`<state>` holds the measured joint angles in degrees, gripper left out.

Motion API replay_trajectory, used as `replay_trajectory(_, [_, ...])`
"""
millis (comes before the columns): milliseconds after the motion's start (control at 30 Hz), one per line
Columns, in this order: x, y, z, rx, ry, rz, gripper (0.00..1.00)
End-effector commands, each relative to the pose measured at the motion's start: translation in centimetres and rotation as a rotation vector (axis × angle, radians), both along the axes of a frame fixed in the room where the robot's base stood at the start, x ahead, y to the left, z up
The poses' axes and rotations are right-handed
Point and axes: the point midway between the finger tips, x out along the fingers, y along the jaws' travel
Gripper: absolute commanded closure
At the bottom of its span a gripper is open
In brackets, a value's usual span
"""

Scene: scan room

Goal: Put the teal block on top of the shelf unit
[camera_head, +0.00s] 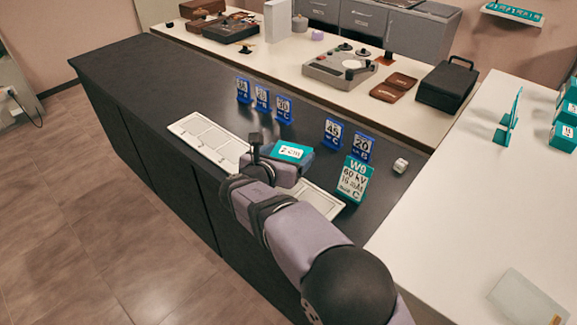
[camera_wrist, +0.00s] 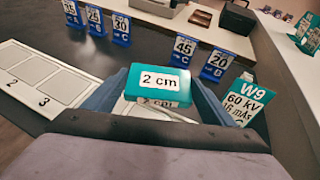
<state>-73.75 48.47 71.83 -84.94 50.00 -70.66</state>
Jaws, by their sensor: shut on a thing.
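The teal block (camera_head: 293,152), labelled "2 cm", is in my gripper (camera_head: 281,158) above the dark counter. In the wrist view the teal block (camera_wrist: 158,90) sits between the two bluish-grey fingers of my gripper (camera_wrist: 157,97), its label facing up. My gripper is shut on it. A shelf (camera_head: 512,13) on the back wall at the upper right carries a row of small teal items. I cannot tell whether this is the shelf unit. More teal blocks (camera_head: 565,128) stand at the right edge, partly cut off.
A white numbered tray (camera_head: 203,138) lies on the dark counter (camera_head: 130,75) beneath my arm. Several blue number cards (camera_head: 333,133) and a teal W9 sign (camera_head: 354,180) stand around. A white counter (camera_head: 450,205) at right is mostly clear, with a clear sheet in front.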

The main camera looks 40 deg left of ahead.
Motion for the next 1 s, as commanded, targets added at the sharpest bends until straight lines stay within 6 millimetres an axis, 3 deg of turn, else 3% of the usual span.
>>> replay_trajectory(200, [0.0,0.0,2.3,0.001,-0.002,0.0,0.47])
replay_trajectory(567, [0.0,0.0,3.8,0.0,-0.001,0.0,0.47])
replay_trajectory(767, [0.0,0.0,6.6,0.0,-0.001,0.0,0.47])
replay_trajectory(1000, [0.0,0.0,11.2,0.0,-0.001,0.0,0.47])
